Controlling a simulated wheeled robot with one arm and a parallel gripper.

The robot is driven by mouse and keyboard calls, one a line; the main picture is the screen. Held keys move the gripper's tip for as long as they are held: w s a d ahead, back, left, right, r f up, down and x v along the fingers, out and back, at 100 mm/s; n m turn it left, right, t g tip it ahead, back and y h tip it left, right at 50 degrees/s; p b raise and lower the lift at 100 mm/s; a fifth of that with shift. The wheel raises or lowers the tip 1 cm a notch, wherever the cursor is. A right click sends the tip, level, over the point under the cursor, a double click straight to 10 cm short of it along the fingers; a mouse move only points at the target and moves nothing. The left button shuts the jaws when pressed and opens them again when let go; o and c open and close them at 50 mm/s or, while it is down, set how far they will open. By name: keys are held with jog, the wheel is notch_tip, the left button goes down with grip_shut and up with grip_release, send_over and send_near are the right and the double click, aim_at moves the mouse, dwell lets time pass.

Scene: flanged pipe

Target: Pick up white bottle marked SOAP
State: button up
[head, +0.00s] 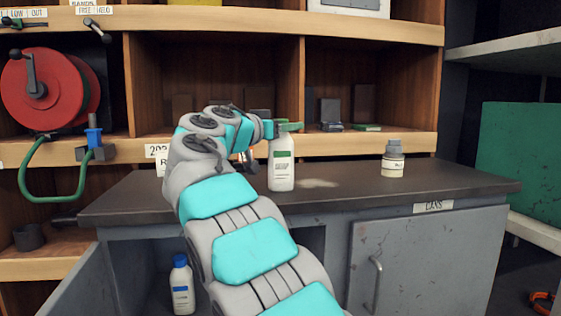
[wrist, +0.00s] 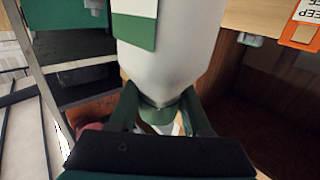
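A white bottle with a green-and-white label (head: 282,172) is upright at the worktop, in the middle of the head view. The lettering on its label is too small to read. It also fills the upper middle of the wrist view (wrist: 178,55), where it looks upside down. My gripper (head: 287,127) is at the top of this bottle. In the wrist view its dark green fingers (wrist: 162,97) press on both sides of the bottle's neck and green cap. Whether the base touches the worktop is hard to tell.
A small white bottle with a grey cap (head: 393,160) stands right on the worktop (head: 450,181). A white bottle with a blue cap (head: 181,287) stands in the open space below. Wooden shelves (head: 350,145) rise behind. A red reel (head: 45,88) hangs at left.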

grip_shut()
dwell(0.9)
